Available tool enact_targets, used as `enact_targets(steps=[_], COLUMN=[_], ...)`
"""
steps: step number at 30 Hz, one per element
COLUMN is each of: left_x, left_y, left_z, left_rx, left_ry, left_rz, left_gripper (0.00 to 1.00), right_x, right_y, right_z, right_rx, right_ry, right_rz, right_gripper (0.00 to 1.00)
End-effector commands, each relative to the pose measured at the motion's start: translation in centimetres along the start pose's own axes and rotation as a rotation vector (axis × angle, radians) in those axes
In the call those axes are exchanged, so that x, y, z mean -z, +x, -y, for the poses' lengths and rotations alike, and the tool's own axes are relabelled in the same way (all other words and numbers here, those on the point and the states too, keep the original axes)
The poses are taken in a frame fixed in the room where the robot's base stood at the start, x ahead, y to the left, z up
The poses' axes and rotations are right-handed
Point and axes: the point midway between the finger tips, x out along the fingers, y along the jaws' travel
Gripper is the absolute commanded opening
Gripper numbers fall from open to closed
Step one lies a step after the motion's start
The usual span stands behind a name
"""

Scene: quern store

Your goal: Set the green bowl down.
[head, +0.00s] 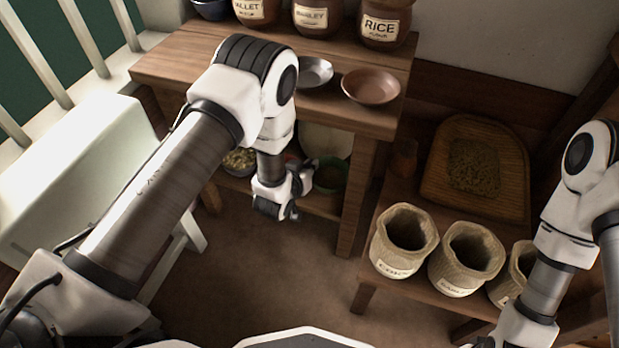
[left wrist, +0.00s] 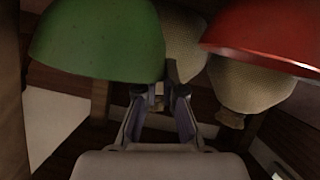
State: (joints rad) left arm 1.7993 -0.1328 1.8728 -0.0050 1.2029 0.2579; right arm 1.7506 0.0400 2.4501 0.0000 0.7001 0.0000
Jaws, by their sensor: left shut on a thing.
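The green bowl (head: 331,176) is at the front of the wooden table's lower shelf, beneath the tabletop. It also shows large at the upper left of the left wrist view (left wrist: 95,40). My left gripper (head: 303,190) is shut on the edge of the green bowl; its fingers (left wrist: 158,100) show in the left wrist view. Whether the bowl touches the shelf or hangs just above it I cannot tell. The right arm comes in at the right, and its gripper is out of the frame.
A red bowl (left wrist: 265,38) is close beside the green one. The wooden table (head: 190,60) holds a metal bowl (head: 315,72), a brown bowl (head: 370,86) and labelled jars. Sacks (head: 403,240) stand on a bench at the right. The floor (head: 270,260) before the table is clear.

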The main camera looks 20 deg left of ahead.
Motion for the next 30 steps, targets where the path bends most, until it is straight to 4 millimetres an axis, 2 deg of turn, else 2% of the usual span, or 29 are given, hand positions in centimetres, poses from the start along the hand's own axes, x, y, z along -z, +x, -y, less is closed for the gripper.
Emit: enact_targets(steps=[1, 4, 14, 15, 25, 28, 30], left_x=[-2.1, -3.5, -3.5, -3.5, -3.2, -3.0, -2.9], left_y=[0.7, 1.4, 1.4, 1.3, 1.2, 0.1, -1.3], left_z=[0.5, 0.8, 0.8, 0.8, 0.7, 0.7, 0.7], left_rx=[0.001, 0.001, 0.001, 0.001, 0.001, 0.002, 0.002], left_ry=[-0.001, 0.000, 0.000, 0.000, 0.000, 0.000, 0.000], left_rz=[0.006, 0.004, 0.005, 0.006, 0.005, 0.008, 0.009], left_gripper=[0.00, 0.00, 0.00, 0.17, 0.18, 0.18, 0.18], right_x=[0.0, -0.1, 0.0, 0.0, 0.0, 0.0, 0.0], right_y=[1.6, 2.6, 2.4, 2.3, 2.1, 1.4, 0.5], right_z=[0.0, 0.0, 0.0, 0.0, 0.0, 0.0, 0.0], right_rx=[0.000, 0.000, 0.000, 0.000, 0.000, 0.000, 0.000], right_ry=[0.000, 0.000, 0.000, 0.000, 0.000, 0.000, 0.000], right_rz=[0.000, 0.001, 0.000, 0.000, 0.001, 0.001, 0.001], right_gripper=[0.40, 0.40, 0.40, 0.40, 0.40, 0.40, 0.40])
